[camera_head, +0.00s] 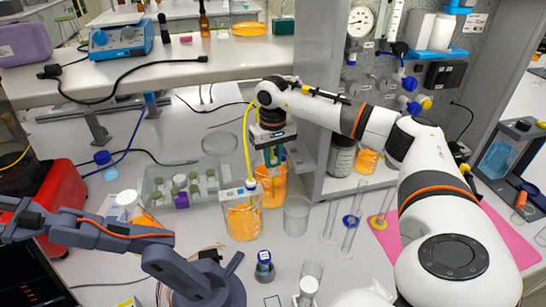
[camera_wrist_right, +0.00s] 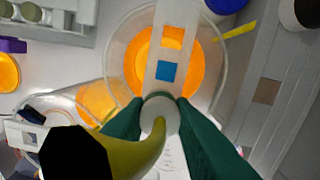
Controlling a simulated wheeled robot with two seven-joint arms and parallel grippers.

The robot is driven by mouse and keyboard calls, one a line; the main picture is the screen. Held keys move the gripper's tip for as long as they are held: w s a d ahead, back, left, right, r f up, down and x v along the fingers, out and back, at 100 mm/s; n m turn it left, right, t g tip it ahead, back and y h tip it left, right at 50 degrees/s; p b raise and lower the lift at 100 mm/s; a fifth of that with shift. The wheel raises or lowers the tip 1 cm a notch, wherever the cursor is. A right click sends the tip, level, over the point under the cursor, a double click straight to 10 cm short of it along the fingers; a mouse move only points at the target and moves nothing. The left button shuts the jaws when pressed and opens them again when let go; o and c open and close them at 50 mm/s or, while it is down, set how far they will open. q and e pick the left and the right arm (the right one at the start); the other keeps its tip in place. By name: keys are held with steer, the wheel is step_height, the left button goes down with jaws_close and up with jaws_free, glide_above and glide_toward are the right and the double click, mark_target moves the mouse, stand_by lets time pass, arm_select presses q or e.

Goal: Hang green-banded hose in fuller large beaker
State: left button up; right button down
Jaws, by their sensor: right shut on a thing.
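My right gripper (camera_head: 272,160) is over the rear large beaker (camera_head: 272,188), which holds orange liquid. In the right wrist view its green fingers (camera_wrist_right: 160,110) are shut on a pale cylindrical end of the yellow hose (camera_wrist_right: 144,153). The hose also arches up beside the gripper in the head view (camera_head: 246,140). No green band can be told apart on it. A white holder with orange and blue squares (camera_wrist_right: 169,55) lies across the beaker mouth. The front large beaker (camera_head: 243,222) holds orange liquid, looks less full and has a similar white holder (camera_head: 238,187). My left gripper is out of view.
An empty beaker (camera_head: 297,215) stands right of the front beaker. Glass cylinders (camera_head: 351,232) stand further right, by a pink mat (camera_head: 487,225). A tray of vials (camera_head: 182,186) is at left. A dark grey-blue tabletop arm (camera_head: 185,265) occupies the front left.

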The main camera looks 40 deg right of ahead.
steer(key=shift+f, duration=0.1)
steer(key=c, duration=1.1)
jaws_free()
steer(key=shift+c, duration=0.2)
step_height(320, 180, up, 12)
steer(key=b, duration=0.2)
